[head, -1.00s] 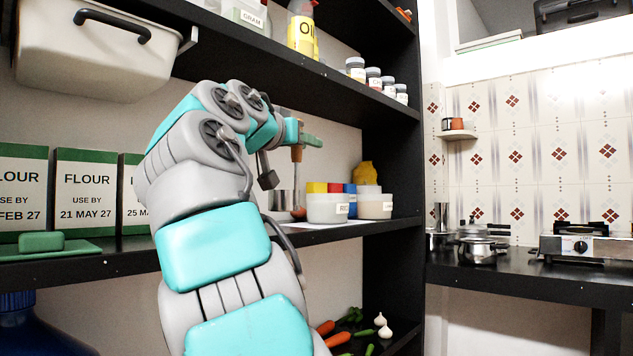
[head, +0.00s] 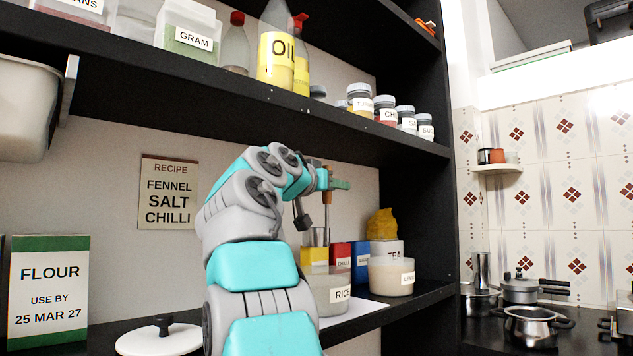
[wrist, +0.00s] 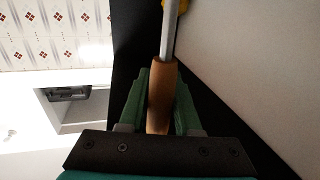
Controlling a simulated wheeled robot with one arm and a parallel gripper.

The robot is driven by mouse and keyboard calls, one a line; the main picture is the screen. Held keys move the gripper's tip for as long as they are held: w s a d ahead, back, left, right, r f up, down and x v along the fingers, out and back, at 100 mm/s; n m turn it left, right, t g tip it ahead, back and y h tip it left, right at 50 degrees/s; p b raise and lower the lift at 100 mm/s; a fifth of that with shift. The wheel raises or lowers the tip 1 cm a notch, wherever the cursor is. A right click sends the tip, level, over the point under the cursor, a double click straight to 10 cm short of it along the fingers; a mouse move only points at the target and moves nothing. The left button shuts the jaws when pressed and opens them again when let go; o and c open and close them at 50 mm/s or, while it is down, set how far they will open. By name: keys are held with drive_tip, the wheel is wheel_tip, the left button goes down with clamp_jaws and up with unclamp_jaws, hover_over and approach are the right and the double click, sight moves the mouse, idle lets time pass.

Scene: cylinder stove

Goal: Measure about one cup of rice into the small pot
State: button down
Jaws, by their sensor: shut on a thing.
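My gripper (head: 338,184) is shut on the wooden handle (wrist: 160,100) of a utensil, and its green fingers flank the handle in the wrist view. A metal shaft (wrist: 168,35) runs on from the handle; its far end is out of the wrist view. In the head view the gripper is above the shelf, over the tub labelled RICE (head: 331,294). My arm partly covers that tub. A metal cup shape (head: 315,237) shows behind it; I cannot tell whether it belongs to the utensil. A small two-handled metal pot (head: 537,326) stands on the right counter.
The upper shelf (head: 230,88) is overhead. A white lid (head: 158,338) and a flour box (head: 48,292) are at left. A pressure cooker (head: 520,290) stands behind the pot.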

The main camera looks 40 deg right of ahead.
wheel_tip(320, 180, down, 12)
drive_tip(key=b, duration=1.2)
drive_tip(key=shift+w+d+f+b, duration=0.15)
drive_tip(key=shift+d+f+b, duration=0.05)
drive_tip(key=shift+d+b, duration=0.1)
drive_tip(key=shift+r, duration=0.1)
idle(1.0)
wheel_tip(320, 180, up, 11)
drive_tip(key=p, duration=1)
drive_tip(key=shift+a, duration=0.1)
idle(0.9)
